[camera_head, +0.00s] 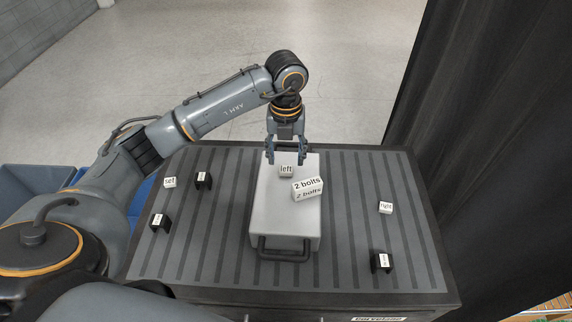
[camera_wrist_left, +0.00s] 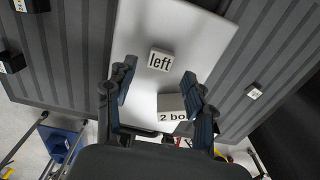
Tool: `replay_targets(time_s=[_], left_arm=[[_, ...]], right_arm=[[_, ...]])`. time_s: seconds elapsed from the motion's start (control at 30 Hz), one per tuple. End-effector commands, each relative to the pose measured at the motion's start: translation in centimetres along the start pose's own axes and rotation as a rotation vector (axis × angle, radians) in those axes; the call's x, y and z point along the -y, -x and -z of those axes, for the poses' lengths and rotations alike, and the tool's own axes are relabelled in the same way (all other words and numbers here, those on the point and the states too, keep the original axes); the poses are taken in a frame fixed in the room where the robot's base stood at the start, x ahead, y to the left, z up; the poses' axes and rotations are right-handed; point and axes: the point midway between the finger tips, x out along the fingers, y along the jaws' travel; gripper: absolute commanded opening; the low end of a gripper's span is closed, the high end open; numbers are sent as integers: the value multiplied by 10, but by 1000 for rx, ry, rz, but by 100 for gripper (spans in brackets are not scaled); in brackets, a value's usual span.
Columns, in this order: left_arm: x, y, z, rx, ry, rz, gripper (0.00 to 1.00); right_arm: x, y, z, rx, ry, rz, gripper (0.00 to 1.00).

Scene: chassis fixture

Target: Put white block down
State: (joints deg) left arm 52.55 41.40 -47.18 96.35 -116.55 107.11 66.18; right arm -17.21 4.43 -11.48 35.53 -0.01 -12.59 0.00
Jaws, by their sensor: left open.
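A small white block labelled "left" (camera_head: 286,170) rests on the light grey chassis box (camera_head: 270,215); it also shows in the left wrist view (camera_wrist_left: 160,60). A larger white block labelled "2 bolts" (camera_head: 308,188) sits beside it on the same top, partly hidden behind a finger in the left wrist view (camera_wrist_left: 172,106). My left gripper (camera_head: 287,160) is open just above the box top, with its fingertips (camera_wrist_left: 157,85) spread to either side near the "left" block. I cannot tell whether a finger touches a block. My right gripper is not in view.
The box has a dark front handle (camera_head: 285,252) and stands on a ribbed dark table (camera_head: 350,255). Small white blocks lie at left (camera_head: 169,182) and right (camera_head: 386,207). Black labelled brackets (camera_head: 160,222) stand near both sides. Blue bins (camera_head: 40,185) are left; a black curtain (camera_head: 490,130) hangs right.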

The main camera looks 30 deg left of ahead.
Motion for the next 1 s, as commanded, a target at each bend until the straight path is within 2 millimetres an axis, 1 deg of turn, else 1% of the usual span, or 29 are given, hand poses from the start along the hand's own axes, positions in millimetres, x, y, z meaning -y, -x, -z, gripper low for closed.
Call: replay_targets(time_s=[0.03,0.17,0.2,0.27,0.33,0.43,0.53,0.83,0.87,0.93,1.0], left_arm=[[1,10,-1,7,-1,5,54],[1,41,-1,6,-1,3,54],[1,50,-1,6,0,3,54],[0,61,-1,5,0,3,54],[0,72,-1,4,0,1,54],[0,80,0,3,-1,1,54],[0,84,0,1,0,0,54],[0,86,0,-1,0,0,54],[0,86,0,-1,0,0,51],[0,88,0,0,0,0,51],[0,94,0,0,0,1,51]], right_arm=[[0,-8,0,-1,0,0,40],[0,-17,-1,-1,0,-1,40],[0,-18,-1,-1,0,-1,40],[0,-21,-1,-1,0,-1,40],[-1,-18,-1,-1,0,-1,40],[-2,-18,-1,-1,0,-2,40],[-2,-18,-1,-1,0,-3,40],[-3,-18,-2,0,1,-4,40],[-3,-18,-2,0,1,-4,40],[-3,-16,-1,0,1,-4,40],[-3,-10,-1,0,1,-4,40]])
